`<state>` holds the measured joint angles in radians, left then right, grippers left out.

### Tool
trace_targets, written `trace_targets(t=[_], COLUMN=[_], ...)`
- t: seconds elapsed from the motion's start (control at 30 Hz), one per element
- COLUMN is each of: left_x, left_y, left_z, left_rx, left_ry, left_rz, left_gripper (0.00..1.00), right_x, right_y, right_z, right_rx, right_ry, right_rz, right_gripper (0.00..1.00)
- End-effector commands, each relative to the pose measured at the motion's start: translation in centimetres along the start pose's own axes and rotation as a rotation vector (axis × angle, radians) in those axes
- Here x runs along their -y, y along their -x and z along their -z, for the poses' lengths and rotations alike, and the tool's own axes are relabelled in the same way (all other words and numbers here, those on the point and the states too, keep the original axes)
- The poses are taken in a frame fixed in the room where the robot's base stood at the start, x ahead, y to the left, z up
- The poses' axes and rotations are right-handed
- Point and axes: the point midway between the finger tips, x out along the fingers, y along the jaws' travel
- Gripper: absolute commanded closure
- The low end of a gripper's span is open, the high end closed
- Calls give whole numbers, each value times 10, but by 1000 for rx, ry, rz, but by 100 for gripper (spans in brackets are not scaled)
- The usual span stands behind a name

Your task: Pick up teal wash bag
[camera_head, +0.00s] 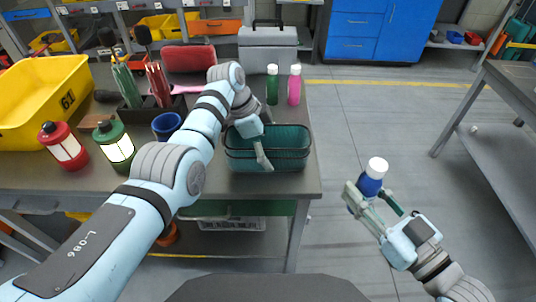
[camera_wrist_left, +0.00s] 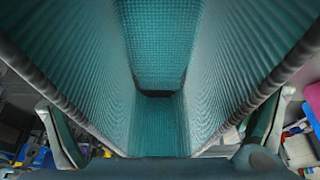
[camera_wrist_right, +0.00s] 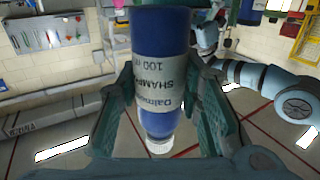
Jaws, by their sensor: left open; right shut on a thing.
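The teal wash bag (camera_head: 291,161) stands open-topped near the front right edge of the workbench. My left gripper (camera_head: 258,143) is over it, with one finger in front of its near wall. In the left wrist view the wash bag (camera_wrist_left: 160,45) fills the middle, with an open finger outside each long wall; I cannot tell whether they touch it. My right gripper (camera_head: 374,203) is shut on a blue shampoo bottle (camera_head: 369,187) with a white cap, held in the air right of the bench. The bottle's label shows in the right wrist view (camera_wrist_right: 160,70).
A green bottle (camera_head: 272,85) and a pink bottle (camera_head: 294,86) stand behind the bag. Red and green jars (camera_head: 63,146), a blue cup (camera_head: 167,125) and a yellow bin (camera_head: 40,95) are on the left. Open floor lies right of the bench (camera_head: 312,185).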

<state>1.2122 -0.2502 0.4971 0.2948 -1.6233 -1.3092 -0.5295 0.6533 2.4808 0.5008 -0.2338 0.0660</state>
Motion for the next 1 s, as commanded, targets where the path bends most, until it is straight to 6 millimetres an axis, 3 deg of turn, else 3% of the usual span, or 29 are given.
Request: trace_targets(t=[0.07, 0.3, 0.4, 0.77, 0.87, 1.0], left_x=[0, 0, 0, 0, 0, 1], left_y=[1, 1, 1, 5, 15, 47], left_z=[0, 0, 0, 2, 6, 19], left_rx=[0, 0, 0, 0, -1, -1], left_ry=[0, 0, 0, 1, -1, -2], left_rz=[0, -1, -1, -2, 1, 4], left_gripper=[8, 46, 58, 58, 58, 58], right_x=[0, 0, 0, 0, 0, 0], right_y=[0, 0, 0, 0, 0, 0], right_z=[1, 1, 1, 2, 6, 13], right_rx=[-1, -1, -1, -1, -1, -1], right_ry=[0, 0, 0, 0, 0, 0], right_rz=[0, 0, 0, 0, 0, 0], right_gripper=[100, 100, 100, 100, 100, 100])
